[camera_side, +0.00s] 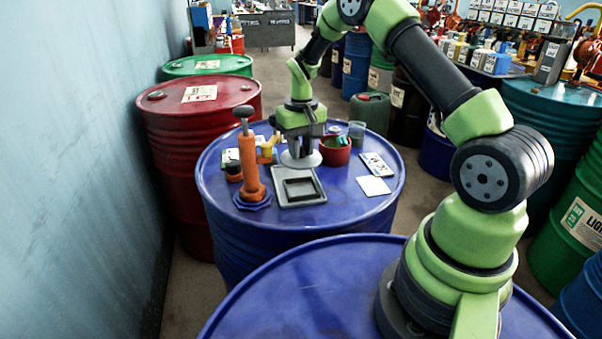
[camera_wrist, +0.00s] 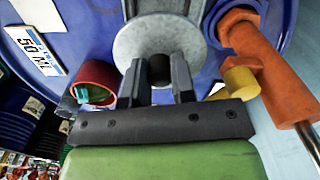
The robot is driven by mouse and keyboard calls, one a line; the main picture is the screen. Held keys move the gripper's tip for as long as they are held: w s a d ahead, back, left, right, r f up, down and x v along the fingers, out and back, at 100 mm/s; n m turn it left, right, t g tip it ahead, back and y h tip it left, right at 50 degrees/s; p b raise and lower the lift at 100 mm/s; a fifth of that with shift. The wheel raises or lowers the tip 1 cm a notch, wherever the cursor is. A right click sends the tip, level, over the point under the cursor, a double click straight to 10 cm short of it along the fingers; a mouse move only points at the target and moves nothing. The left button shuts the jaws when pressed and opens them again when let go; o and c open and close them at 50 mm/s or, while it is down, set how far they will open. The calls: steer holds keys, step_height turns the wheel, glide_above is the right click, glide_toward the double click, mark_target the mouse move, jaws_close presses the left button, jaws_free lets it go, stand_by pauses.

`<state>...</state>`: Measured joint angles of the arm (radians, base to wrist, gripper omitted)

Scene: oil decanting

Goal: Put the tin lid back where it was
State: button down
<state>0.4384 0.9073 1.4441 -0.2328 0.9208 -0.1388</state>
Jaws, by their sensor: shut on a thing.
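The tin lid, a round pale grey disc (camera_side: 301,160) with a dark knob, is below my gripper (camera_side: 303,139) in the side view. In the wrist view the lid (camera_wrist: 128,42) lies beyond the fingertips. My gripper (camera_wrist: 159,70) is shut on its dark knob, with one finger on either side. The lid looks about level over the blue drum top (camera_side: 338,205), just behind a grey tray (camera_side: 316,196) with a dark-edged square recess. I cannot tell whether the lid touches anything below. What lies under it is hidden.
An orange pump-like tool (camera_side: 249,170) stands upright on a blue base at left, near a yellow piece (camera_side: 268,151). A dark red pot (camera_side: 335,154) with green bits and a clear cup (camera_side: 357,132) are at right. Cards, a 50 ML label (camera_side: 376,165) and a white square (camera_side: 373,186), lie flat.

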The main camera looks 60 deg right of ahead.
step_height(320, 180, down, 7)
steer(key=shift+r, duration=0.15)
stand_by(0.4)
steer(key=shift+f, duration=0.2)
steer(key=c, duration=1)
jaws_free()
steer(key=shift+o, duration=0.2)
